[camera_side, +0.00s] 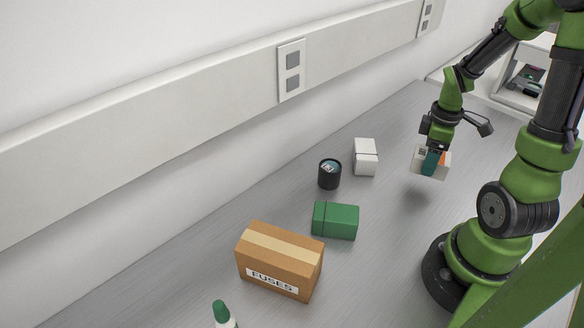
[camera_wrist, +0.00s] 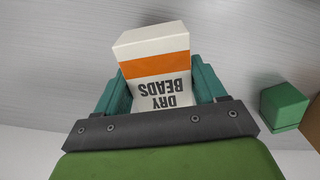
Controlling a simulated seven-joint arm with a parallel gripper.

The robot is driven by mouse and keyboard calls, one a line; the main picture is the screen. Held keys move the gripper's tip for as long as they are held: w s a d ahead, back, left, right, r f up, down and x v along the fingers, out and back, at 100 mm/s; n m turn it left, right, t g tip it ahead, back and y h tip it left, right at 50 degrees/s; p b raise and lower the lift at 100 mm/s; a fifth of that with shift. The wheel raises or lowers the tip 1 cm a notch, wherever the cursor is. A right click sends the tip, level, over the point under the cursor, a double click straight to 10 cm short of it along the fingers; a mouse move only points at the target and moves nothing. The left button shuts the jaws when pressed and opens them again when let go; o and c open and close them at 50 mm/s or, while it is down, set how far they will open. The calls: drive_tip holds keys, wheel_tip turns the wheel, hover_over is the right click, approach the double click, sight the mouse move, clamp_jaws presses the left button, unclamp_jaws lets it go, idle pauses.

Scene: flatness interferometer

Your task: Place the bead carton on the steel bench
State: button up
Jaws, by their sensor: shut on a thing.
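The bead carton is a white box with an orange band and the words DRY BEADS (camera_wrist: 158,80). In the side view the carton (camera_side: 444,168) is at the right, above the steel bench (camera_side: 180,262), with a shadow on the bench below it. My gripper (camera_side: 432,160) is shut on the carton. In the wrist view the teal fingers of my gripper (camera_wrist: 162,88) press on the carton's left and right sides. The carton's far side and underside are hidden.
A white box (camera_side: 365,157), a black can (camera_side: 330,174), a green box (camera_side: 335,220), a brown FUSES carton (camera_side: 279,262) and a green-capped bottle (camera_side: 222,314) stand along the bench. The bench around the carton's shadow is clear. A wall with a white rail (camera_side: 150,108) runs behind.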

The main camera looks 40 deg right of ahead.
drive_tip(key=w+d, duration=0.3)
drive_tip(key=w+d+f, duration=0.1)
drive_tip(key=w+d, duration=0.2)
drive_tip(key=w, duration=0.1)
drive_tip(key=w+d, duration=0.3)
drive_tip(key=shift+w+d+f, duration=0.15)
drive_tip(key=shift+w+d, duration=0.05)
drive_tip(key=shift+d, duration=0.2)
drive_tip(key=shift+w+d+f, duration=0.15)
drive_tip(key=shift+w+d, duration=0.6)
drive_tip(key=shift+w, duration=0.05)
drive_tip(key=shift+s+a+f, duration=0.15)
drive_tip(key=shift+f, duration=1.3)
drive_tip(key=shift+f, duration=0.15)
drive_tip(key=o, duration=1.3)
drive_tip(key=shift+f, duration=0.1)
drive_tip(key=shift+c, duration=0.2)
